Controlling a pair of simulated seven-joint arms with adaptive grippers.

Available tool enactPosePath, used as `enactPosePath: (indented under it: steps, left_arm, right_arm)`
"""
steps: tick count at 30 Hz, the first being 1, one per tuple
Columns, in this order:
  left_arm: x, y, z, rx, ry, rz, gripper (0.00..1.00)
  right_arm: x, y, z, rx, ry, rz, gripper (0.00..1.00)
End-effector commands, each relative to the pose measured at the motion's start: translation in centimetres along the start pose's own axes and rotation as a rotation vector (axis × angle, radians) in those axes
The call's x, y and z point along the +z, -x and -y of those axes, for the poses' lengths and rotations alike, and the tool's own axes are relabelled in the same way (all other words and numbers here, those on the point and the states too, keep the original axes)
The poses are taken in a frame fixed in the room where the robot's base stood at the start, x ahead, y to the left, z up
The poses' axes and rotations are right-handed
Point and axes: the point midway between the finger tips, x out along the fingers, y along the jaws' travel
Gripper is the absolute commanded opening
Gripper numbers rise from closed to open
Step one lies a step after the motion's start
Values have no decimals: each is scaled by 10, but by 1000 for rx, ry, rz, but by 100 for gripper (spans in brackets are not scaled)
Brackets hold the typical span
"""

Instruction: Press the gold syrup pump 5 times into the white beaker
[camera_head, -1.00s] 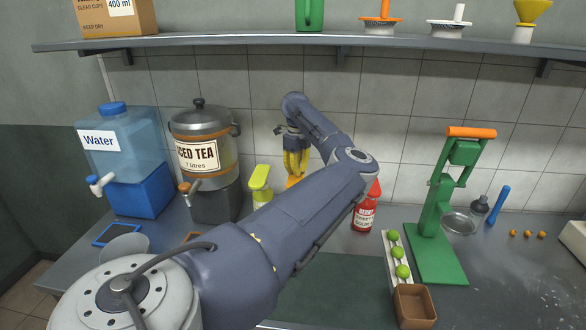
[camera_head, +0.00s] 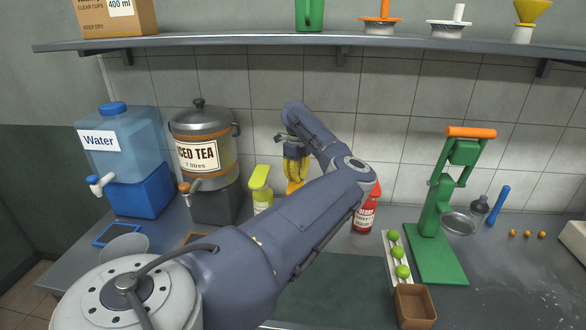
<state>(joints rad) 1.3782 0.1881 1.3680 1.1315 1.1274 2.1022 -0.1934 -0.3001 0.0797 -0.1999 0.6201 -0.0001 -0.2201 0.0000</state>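A yellow-gold item (camera_head: 294,186), seemingly the gold syrup pump, stands at the back of the counter by the tiled wall. It is partly hidden by my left arm and gripper. My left gripper (camera_head: 296,166) points down right at its top; the fingers overlap the yellow in this view, and I cannot tell whether they touch it or are open or shut. I cannot make out a white beaker; my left forearm covers the counter in front of the pump. My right gripper is out of view.
A lime-green pump bottle (camera_head: 261,188) stands left of the gold item, a red bottle (camera_head: 364,214) right. Iced tea (camera_head: 205,150) and water (camera_head: 120,140) dispensers stand left. A green press (camera_head: 437,215) and a tray of limes (camera_head: 391,247) stand right. A shelf (camera_head: 270,43) runs above.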

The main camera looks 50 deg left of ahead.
Motion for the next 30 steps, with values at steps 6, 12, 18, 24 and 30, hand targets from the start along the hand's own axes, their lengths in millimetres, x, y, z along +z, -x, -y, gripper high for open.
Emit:
enactPosePath:
  steps: [6,12,18,24,30]
  left_arm:
    - [0,-3,-1,2,0,-1,0]
    - [0,1,0,1,0,-2,0]
    - [-1,11,0,1,1,-2,0]
    - [0,22,0,1,1,-2,0]
    - [0,32,0,0,0,-1,0]
  right_arm:
    - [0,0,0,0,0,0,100]
    - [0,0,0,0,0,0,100]
    - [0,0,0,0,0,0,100]
    - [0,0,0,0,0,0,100]
    - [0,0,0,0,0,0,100]
